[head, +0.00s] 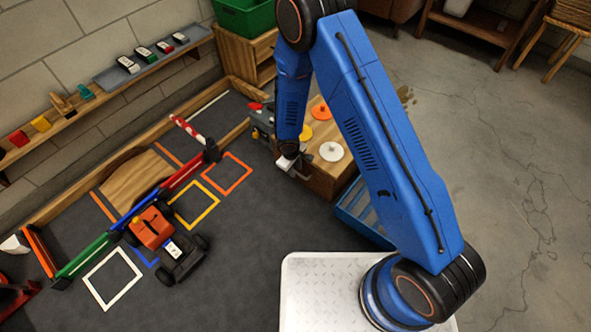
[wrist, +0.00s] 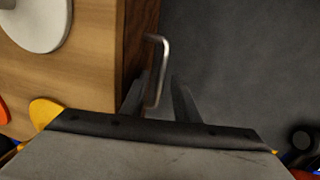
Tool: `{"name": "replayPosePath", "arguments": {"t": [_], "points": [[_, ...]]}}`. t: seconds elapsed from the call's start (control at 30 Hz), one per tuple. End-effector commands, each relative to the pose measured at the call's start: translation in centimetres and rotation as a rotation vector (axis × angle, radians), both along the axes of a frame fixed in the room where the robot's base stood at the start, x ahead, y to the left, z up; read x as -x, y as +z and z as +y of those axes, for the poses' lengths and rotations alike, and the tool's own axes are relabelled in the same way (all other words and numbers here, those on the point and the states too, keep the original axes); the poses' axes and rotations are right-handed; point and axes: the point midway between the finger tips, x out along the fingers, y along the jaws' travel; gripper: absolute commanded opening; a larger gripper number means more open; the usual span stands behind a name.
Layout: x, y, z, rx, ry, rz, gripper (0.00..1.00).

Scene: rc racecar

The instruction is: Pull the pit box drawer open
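The pit box (head: 322,185) is a wooden box with coloured discs on its top, beside the dark mat in the head view. Its dark front side (wrist: 136,40) runs down the middle of the wrist view. A bent metal handle (wrist: 164,52) sticks out from that side. My gripper (wrist: 160,95) is open at the handle. One finger is on the box side of the bar and the other on the outer side, with a gap visible at the outer finger. My gripper also shows in the head view (head: 291,164). The drawer's outline is hidden, so its opening cannot be told.
A red and black toy car (head: 168,240) sits on the mat among coloured frames and barriers. A wall shelf (head: 150,72) holds small items. Bare mat lies in front of the box.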

Motion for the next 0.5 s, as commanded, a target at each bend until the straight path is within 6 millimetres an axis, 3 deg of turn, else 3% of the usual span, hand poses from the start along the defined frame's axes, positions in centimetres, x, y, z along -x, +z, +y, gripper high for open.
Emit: {"name": "replayPosePath", "arguments": {"t": [0.33,0.43,0.5], "points": [[-0.03,-0.23,-0.01,0.0,0.0,0.0,0.28],[-0.02,-0.22,0.0,0.0,0.0,0.0,0.04],[-0.02,-0.22,0.0,0.0,0.0,0.0,0.0]]}}
